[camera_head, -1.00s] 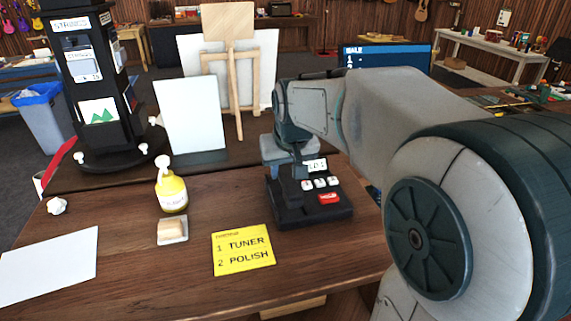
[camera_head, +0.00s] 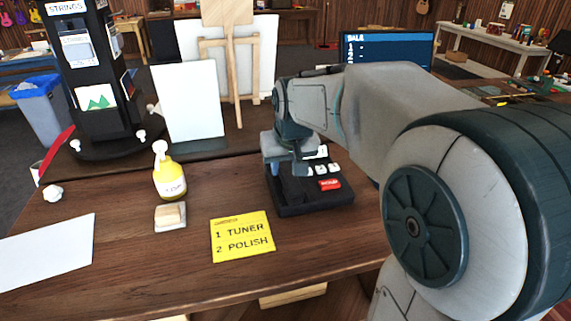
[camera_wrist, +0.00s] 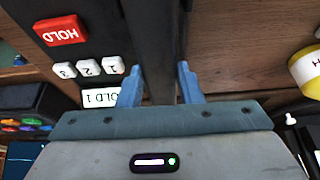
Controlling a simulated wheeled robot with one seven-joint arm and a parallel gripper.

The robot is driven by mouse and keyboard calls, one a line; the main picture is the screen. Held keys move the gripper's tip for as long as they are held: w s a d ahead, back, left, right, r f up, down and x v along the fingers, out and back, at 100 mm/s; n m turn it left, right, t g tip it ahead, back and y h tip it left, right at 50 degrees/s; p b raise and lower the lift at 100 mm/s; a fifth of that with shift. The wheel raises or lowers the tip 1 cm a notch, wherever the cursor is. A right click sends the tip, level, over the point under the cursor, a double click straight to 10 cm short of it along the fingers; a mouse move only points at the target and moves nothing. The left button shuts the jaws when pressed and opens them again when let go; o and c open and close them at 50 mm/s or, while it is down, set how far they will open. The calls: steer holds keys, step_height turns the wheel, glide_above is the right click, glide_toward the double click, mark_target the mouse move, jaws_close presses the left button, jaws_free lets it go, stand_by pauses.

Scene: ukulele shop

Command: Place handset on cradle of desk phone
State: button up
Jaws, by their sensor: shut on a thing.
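The desk phone (camera_head: 318,207) is a dark flat set on the wooden table, with white keys and a red HOLD button. My gripper (camera_head: 288,172) is over the left part of the phone, pointing down. In the wrist view its blue fingers (camera_wrist: 160,85) are shut on the dark handset (camera_wrist: 158,35), a long bar running up the picture. The phone's keys and red button (camera_wrist: 60,30) lie left of the handset there. The cradle is hidden, so I cannot tell whether the handset touches it. In the head view the handset is hard to separate from the dark phone.
A white sheet (camera_head: 45,250) lies far left. A white panel (camera_head: 188,100) and wooden easel stand behind. Table between note and sheet is clear.

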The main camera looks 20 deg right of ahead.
steer(key=shift+f, duration=0.4)
steer(key=o, duration=1.3)
steer(key=shift+c, duration=0.2)
steer(key=shift+r, duration=0.15)
